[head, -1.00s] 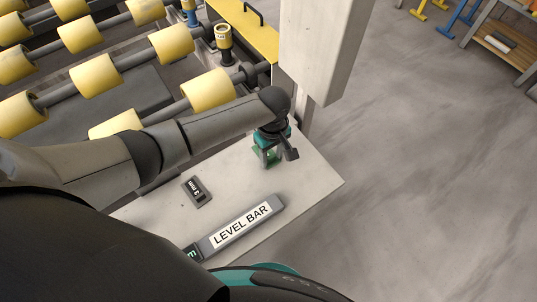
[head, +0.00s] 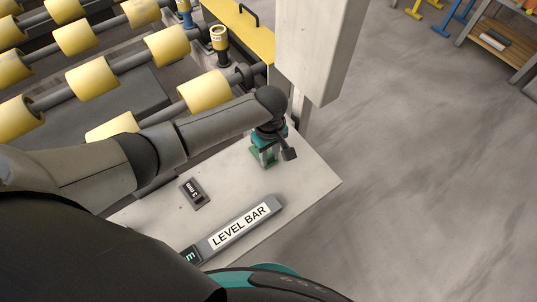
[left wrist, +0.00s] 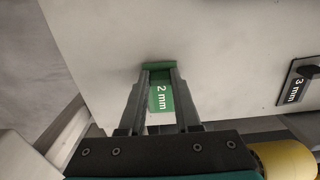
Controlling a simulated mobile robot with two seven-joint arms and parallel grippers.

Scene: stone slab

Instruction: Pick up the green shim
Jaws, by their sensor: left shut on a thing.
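The green shim (left wrist: 161,97), marked "2 mm", is between the two fingers of my left gripper (left wrist: 160,72) in the left wrist view. The fingers are shut on its raised green end. In the head view my left gripper (head: 264,155) is over the far part of the pale slab (head: 235,185), and a bit of green shim (head: 259,161) shows below it, partly hidden by the gripper. Whether the shim touches the slab is hard to tell. My right gripper is in neither view.
A dark shim (head: 194,193) marked "3 mm" lies on the slab; it also shows in the left wrist view (left wrist: 299,84). A grey level bar (head: 240,226) lies nearer me. A pale column (head: 318,50) stands beyond the slab, and yellow rollers (head: 92,79) are at left.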

